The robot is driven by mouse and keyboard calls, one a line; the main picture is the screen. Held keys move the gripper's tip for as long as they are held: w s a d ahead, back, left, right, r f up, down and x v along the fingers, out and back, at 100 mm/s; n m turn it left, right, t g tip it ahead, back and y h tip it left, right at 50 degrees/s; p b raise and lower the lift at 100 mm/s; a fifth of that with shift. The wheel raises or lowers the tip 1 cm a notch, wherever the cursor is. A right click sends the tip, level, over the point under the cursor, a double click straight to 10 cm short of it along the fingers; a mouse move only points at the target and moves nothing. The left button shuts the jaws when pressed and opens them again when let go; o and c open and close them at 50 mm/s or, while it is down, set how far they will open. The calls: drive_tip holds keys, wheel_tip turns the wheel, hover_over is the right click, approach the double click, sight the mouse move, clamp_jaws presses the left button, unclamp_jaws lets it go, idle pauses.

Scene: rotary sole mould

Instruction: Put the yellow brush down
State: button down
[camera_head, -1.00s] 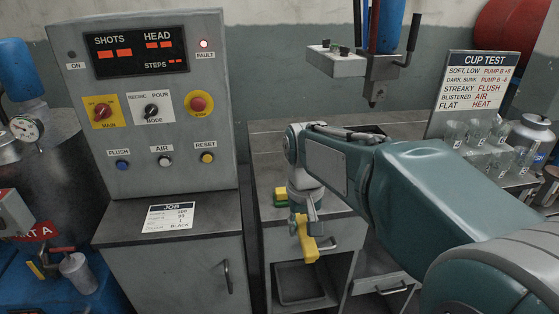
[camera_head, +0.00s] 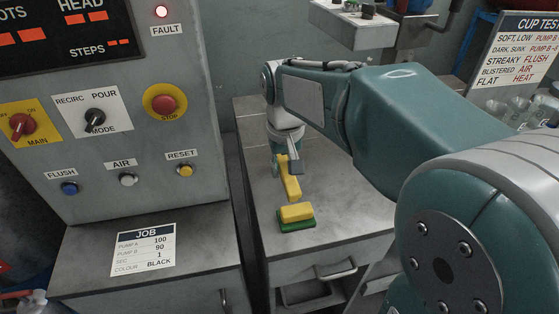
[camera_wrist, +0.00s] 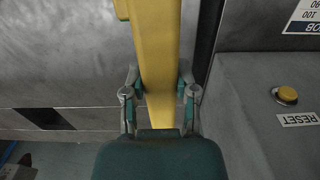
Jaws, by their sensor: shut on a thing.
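The yellow brush (camera_head: 290,181) is in my gripper (camera_head: 287,160), above the grey bench top left of its middle. In the wrist view the yellow brush (camera_wrist: 158,55) runs as a long bar between the two fingers of my gripper (camera_wrist: 160,92), which are shut on it. In the head view it hangs tilted, its lower end just behind a yellow and green block. I cannot tell whether that end touches the bench. The brush's bristles do not show clearly.
A yellow block on a green base (camera_head: 297,217) sits near the front of the grey bench (camera_head: 345,205). The control cabinet (camera_head: 130,140) stands close on the left, with its JOB card (camera_head: 144,250) below. The bench right of the block is clear.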

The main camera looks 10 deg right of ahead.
drive_tip(key=w+d+f, duration=0.1)
drive_tip(key=w+f, duration=0.2)
drive_tip(key=w, duration=0.1)
drive_tip(key=w+d+f, duration=0.1)
drive_tip(key=w+f, duration=0.2)
drive_tip(key=w, duration=0.2)
drive_tip(key=w+d+f, duration=0.1)
drive_tip(key=w+f, duration=0.3)
drive_tip(key=shift+w+d, duration=0.2)
drive_tip(key=shift+w, duration=0.05)
drive_tip(key=shift+f, duration=1.5)
drive_tip(key=shift+c, duration=2)
unclamp_jaws()
